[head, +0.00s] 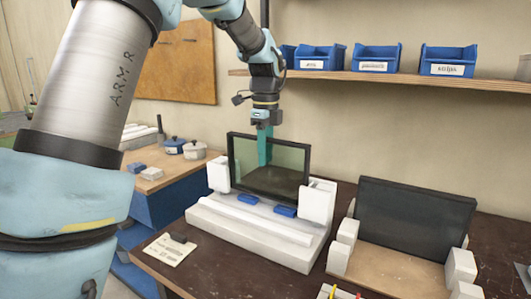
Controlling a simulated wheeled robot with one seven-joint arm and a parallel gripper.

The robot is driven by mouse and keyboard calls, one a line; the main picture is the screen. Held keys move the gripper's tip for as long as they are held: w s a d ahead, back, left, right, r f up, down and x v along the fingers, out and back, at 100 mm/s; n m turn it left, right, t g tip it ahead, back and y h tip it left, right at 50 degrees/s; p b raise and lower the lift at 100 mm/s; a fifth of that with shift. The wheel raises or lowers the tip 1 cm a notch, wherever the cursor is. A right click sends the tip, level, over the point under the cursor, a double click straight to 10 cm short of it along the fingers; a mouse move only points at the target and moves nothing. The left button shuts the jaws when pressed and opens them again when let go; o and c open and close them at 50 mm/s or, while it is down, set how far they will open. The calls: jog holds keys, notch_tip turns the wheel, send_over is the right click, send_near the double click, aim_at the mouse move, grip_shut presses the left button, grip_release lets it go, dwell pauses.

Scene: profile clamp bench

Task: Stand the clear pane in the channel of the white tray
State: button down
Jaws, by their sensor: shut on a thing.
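The clear pane (285,172), see-through and greenish with a black frame, stands about upright over the white tray (245,236). It is between the tray's two white end blocks. My gripper (265,148) comes down from above and is shut on the pane's top edge, left of its middle. A teal finger shows over the pane. I cannot tell whether that edge is down in the channel.
A dark panel (415,215) stands in a wooden holder with white blocks (340,250) at right. A shelf (400,81) with blue bins (376,58) runs behind. A paper card (170,248) lies front left. Pots (194,150) stand on the left side bench.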

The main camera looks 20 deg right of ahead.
jog(key=shift+f+b, duration=0.55)
jog(key=shift+f, duration=0.55)
jog(key=c, duration=0.6)
grip_release()
jog(key=shift+o, duration=0.2)
jog(key=shift+r+p, duration=3.65)
jog(key=shift+r, duration=0.4)
